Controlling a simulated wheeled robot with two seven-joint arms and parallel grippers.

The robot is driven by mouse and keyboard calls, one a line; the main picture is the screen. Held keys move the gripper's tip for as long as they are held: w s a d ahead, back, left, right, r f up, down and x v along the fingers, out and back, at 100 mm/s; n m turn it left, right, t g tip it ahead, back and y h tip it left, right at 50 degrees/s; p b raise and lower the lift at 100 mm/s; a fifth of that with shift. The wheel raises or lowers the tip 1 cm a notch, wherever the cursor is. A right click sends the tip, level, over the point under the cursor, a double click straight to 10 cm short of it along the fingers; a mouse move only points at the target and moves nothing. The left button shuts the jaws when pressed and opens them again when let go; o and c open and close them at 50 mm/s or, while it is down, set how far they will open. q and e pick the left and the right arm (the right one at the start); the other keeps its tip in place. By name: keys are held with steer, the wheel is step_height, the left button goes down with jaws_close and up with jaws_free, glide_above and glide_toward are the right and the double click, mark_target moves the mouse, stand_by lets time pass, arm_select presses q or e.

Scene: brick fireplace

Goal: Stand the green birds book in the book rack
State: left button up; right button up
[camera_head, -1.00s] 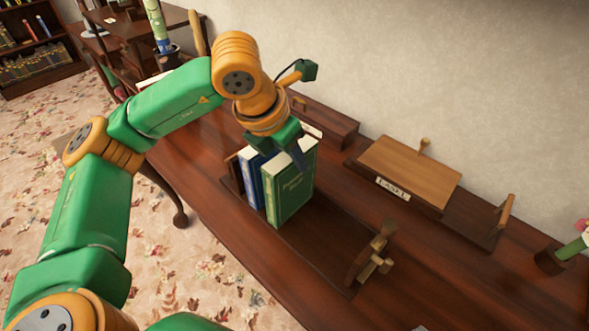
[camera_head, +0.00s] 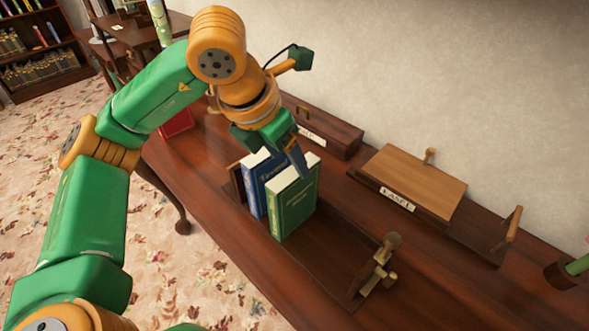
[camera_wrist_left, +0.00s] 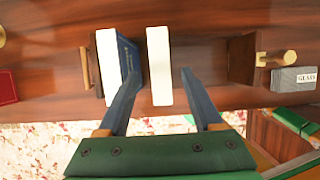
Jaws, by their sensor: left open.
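The green book (camera_head: 293,205) stands upright in the dark wooden book rack (camera_head: 325,245), just right of a blue book (camera_head: 262,180). In the left wrist view the green book's white page edge (camera_wrist_left: 159,65) lies between the two fingers, with a gap to the right finger. The left finger is near the blue book (camera_wrist_left: 127,62). My left gripper (camera_head: 284,158) is open, just above the books. Its far finger is partly hidden in the head view. My right gripper is not in view.
The rack's adjustable end (camera_head: 376,270) stands to the right, with bare rack base before it. A wooden box labelled EASEL (camera_head: 413,180) lies behind by the wall. A red book (camera_head: 176,122) lies at the left.

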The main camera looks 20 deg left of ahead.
arm_select(q)
steer(key=v, duration=0.6)
steer(key=shift+r, duration=0.1)
